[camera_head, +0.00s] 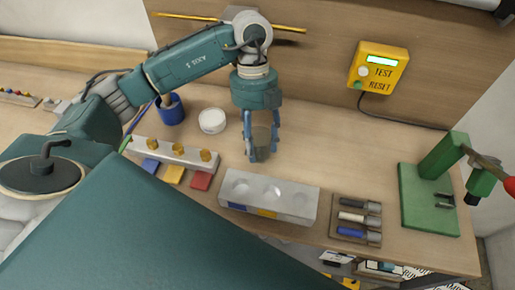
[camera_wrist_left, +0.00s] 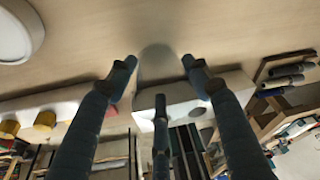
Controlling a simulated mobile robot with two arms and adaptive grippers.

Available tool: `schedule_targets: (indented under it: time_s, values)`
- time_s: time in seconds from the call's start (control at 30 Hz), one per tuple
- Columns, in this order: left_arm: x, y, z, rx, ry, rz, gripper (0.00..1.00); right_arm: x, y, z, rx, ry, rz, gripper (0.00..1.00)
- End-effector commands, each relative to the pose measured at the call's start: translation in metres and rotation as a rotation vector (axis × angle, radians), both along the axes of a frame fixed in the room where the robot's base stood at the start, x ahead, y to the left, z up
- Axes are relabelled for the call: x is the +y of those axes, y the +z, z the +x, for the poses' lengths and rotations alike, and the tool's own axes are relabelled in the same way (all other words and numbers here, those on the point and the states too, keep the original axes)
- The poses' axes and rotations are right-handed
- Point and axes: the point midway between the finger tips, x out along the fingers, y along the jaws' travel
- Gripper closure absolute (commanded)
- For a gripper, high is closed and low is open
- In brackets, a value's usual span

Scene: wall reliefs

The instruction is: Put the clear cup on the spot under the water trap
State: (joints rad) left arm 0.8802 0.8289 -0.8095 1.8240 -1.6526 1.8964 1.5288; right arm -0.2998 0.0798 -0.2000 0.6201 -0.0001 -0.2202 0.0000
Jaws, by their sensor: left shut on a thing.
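My left gripper (camera_head: 262,150) points down over the table and is shut on the clear cup (camera_head: 261,138), a see-through, brownish-looking vessel between its fingers. In the left wrist view the fingers (camera_wrist_left: 158,75) close around the faint cup (camera_wrist_left: 157,58). The cup is just behind the grey block (camera_head: 235,201) with round hollows in its top; I cannot tell whether its base touches the table. I cannot make out which thing is the water trap or where its spot is. My right gripper is not in view.
A white round dish (camera_head: 212,121) and a blue cup (camera_head: 171,110) stand left of the gripper. A rail with yellow knobs (camera_head: 179,150) is nearer. A tray of cylinders (camera_head: 357,220) and a green press (camera_head: 432,205) stand right. Bare table (camera_head: 335,150) lies between.

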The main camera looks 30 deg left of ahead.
Motion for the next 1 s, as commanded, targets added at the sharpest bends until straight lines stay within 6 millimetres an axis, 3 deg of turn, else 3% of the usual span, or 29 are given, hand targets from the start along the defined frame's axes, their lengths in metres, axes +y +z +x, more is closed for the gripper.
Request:
schedule_targets:
  time_s: [0.2, 0.3, 0.5, 0.7, 1.0]
  values:
    - [0.000, 0.057, 0.002, -0.010, -0.001, -0.001, 0.80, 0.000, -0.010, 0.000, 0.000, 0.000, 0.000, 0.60]
    - [0.001, 0.092, 0.002, -0.011, 0.001, 0.002, 0.80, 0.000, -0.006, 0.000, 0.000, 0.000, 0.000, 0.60]
    - [0.001, 0.139, 0.001, -0.006, 0.002, 0.002, 0.80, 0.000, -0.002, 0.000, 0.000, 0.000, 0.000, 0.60]
    - [0.000, 0.166, 0.001, -0.003, 0.000, 0.001, 0.80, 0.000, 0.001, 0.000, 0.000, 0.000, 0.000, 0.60]
    - [0.000, 0.173, 0.001, 0.000, -0.026, 0.000, 0.80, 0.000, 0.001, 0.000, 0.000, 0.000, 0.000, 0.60]
